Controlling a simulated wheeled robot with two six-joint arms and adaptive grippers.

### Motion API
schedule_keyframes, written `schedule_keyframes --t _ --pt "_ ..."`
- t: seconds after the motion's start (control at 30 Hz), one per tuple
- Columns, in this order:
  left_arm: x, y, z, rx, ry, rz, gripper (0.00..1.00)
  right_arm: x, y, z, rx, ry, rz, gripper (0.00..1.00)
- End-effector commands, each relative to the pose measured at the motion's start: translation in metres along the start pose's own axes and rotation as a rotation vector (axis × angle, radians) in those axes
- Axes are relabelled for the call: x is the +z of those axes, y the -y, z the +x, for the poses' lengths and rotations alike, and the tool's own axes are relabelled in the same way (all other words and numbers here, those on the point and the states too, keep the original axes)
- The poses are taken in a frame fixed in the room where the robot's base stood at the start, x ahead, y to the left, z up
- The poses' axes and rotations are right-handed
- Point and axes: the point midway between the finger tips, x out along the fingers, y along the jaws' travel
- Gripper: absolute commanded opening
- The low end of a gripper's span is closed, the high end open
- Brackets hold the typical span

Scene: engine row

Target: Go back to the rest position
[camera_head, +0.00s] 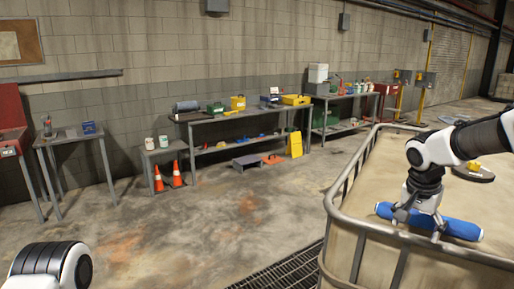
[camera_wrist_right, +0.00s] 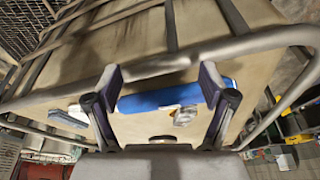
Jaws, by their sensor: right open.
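My right gripper (camera_head: 420,222) is open in the head view, with its fingers pointing down at a blue roll (camera_head: 462,229). The gripper hides the middle of the roll, and whether they touch is unclear. In the right wrist view the two fingers (camera_wrist_right: 161,82) are spread wide, and the blue roll (camera_wrist_right: 165,98) spans the gap between them. The roll lies on a large beige surface (camera_head: 400,165) with a grey rail around it. My left gripper is not in view; only part of my left arm shows at the lower left.
The grey tubular rail (camera_head: 345,195) bounds the surface near the right arm. A dark round plate (camera_head: 474,174) with a yellow thing lies behind. The floor between is open.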

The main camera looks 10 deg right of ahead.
Motion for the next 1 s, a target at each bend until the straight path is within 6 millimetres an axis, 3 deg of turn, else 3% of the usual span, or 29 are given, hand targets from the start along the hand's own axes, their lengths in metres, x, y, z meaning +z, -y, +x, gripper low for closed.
schedule_keyframes --t 0.17,0.37,0.47,0.57,0.67,0.8,0.9,1.0 --pt "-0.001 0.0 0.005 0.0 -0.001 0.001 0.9 0.033 0.015 0.045 -0.022 0.047 -0.104 0.82" --pt "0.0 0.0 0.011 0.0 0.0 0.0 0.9 0.089 0.03 0.111 -0.065 0.117 -0.253 0.82" --pt "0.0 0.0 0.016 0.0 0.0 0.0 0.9 0.133 0.032 0.157 -0.094 0.167 -0.346 0.82" --pt "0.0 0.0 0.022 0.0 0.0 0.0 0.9 0.194 0.023 0.214 -0.13 0.226 -0.457 0.82" --pt "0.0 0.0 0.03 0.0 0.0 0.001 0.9 0.264 -0.002 0.27 -0.166 0.273 -0.569 0.82" --pt "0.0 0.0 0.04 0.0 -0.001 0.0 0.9 0.355 -0.065 0.327 -0.179 0.296 -0.722 0.82" --pt "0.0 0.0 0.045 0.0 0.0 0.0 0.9 0.398 -0.112 0.346 -0.159 0.28 -0.83 0.82" --pt "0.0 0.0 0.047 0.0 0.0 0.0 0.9 0.417 -0.143 0.35 -0.138 0.258 -0.91 0.82"
